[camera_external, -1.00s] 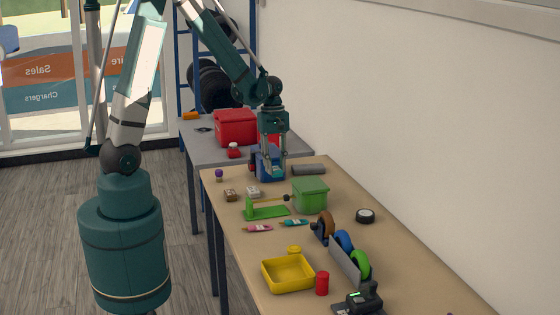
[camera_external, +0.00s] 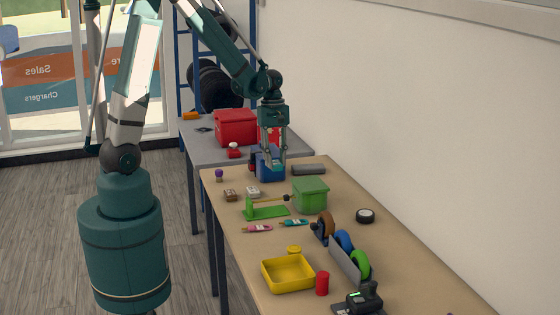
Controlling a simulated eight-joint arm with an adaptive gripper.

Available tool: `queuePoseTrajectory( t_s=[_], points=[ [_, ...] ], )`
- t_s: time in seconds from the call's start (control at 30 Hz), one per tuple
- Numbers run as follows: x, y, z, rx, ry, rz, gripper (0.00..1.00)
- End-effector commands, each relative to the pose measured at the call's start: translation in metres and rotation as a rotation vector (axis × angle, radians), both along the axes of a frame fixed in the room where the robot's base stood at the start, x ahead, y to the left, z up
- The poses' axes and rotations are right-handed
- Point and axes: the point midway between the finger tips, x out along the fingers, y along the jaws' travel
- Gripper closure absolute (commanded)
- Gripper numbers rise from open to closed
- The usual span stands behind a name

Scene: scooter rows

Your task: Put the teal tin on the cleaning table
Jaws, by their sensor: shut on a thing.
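My gripper (camera_external: 272,152) points down over the blue open bin (camera_external: 269,172) at the far end of the wooden table. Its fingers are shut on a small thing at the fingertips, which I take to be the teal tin. The tin is hard to make out against the fingers and the blue bin. The grey table (camera_external: 196,150) stands behind the wooden table (camera_external: 232,238); I cannot tell from the picture which is the cleaning table.
On the grey table are a red box (camera_external: 235,127), a small red-and-white item (camera_external: 234,151) and an orange block (camera_external: 190,116). The wooden table holds a green bin (camera_external: 310,196), a yellow tray (camera_external: 288,288), a red can (camera_external: 322,284) and a roll rack (camera_external: 345,264).

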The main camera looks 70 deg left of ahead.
Motion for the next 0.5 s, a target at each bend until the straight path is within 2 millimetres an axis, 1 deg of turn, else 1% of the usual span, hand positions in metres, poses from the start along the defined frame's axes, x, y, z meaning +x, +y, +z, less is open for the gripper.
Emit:
queuePoseTrajectory(
  t_s=[0.33, 0.5],
  points=[
    [0.0, 0.0, 0.0005, 0.0, 0.0, 0.0, 0.87],
    [0.0001, 0.0, 0.0067, 0.0, 0.0, 0.0, 0.87]
  ],
)
